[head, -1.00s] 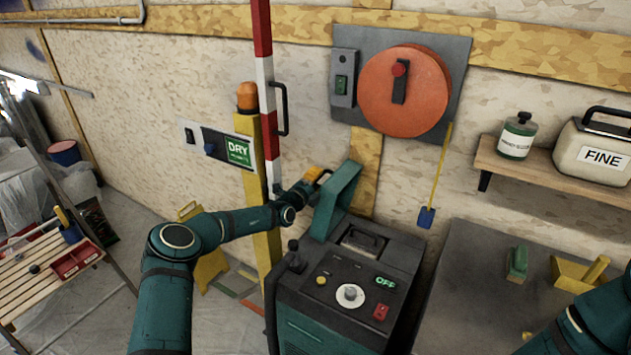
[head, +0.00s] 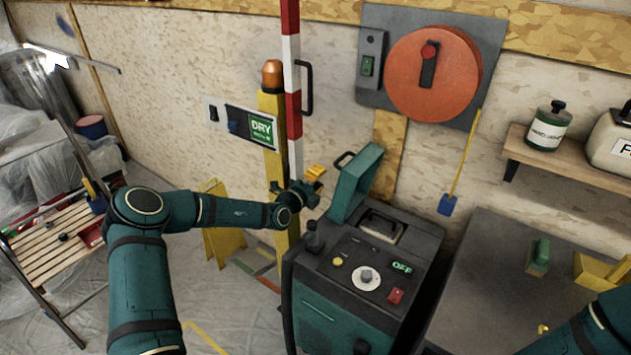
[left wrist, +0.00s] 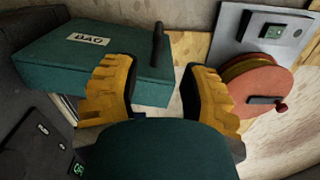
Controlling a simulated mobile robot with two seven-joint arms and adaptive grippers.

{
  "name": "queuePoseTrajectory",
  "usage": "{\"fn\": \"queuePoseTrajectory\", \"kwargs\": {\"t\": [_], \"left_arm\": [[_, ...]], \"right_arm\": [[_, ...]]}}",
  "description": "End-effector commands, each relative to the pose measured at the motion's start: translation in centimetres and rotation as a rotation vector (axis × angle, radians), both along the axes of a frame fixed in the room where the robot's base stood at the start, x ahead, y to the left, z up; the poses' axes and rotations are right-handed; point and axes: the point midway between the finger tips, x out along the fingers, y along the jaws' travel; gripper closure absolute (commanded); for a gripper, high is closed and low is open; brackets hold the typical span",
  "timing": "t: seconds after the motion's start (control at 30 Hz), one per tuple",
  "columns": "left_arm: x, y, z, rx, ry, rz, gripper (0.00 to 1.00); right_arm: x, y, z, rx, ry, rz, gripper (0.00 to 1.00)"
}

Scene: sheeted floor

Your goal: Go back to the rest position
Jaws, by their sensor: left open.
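My left gripper (head: 314,176), with yellow fingers, is in front of the wall, just left of the raised teal lid (head: 357,182) of the machine (head: 350,280). A gap shows between the fingers and the lid. In the left wrist view the gripper (left wrist: 163,88) is open, with nothing between its fingers. The lid (left wrist: 85,60), with a BAG label and a dark handle, is beyond and left of the fingers there.
A red-and-white pole (head: 292,90) and a yellow post (head: 273,130) stand close behind my left gripper. An orange disc (head: 432,85) is on the wall panel. A grey worktop (head: 500,290) is right of the machine. A slatted bench (head: 45,225) is at left.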

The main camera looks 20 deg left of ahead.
Motion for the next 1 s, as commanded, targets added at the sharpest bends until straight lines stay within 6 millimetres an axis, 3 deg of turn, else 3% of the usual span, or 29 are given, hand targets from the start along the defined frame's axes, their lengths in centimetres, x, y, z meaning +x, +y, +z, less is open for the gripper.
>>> {"fn": "queuePoseTrajectory", "kwargs": {"t": [0.2,0.73,0.87,1.0], "left_arm": [[-1.2,0.2,0.0,0.0,0.0,0.0,0.57],[-1.3,-0.2,-0.1,0.012,0.002,-0.014,0.57],[-2.0,-3.3,-0.9,0.101,0.011,-0.106,0.57],[-4.3,-9.4,-2.9,0.308,0.016,-0.312,0.57]], "right_arm": [[0.0,0.0,0.0,0.0,0.0,0.0,0.53],[0.0,0.0,0.0,0.0,0.0,0.0,0.53],[0.0,0.0,0.0,0.0,0.0,0.0,0.53],[0.0,0.0,0.0,0.0,0.0,0.0,0.53]]}}
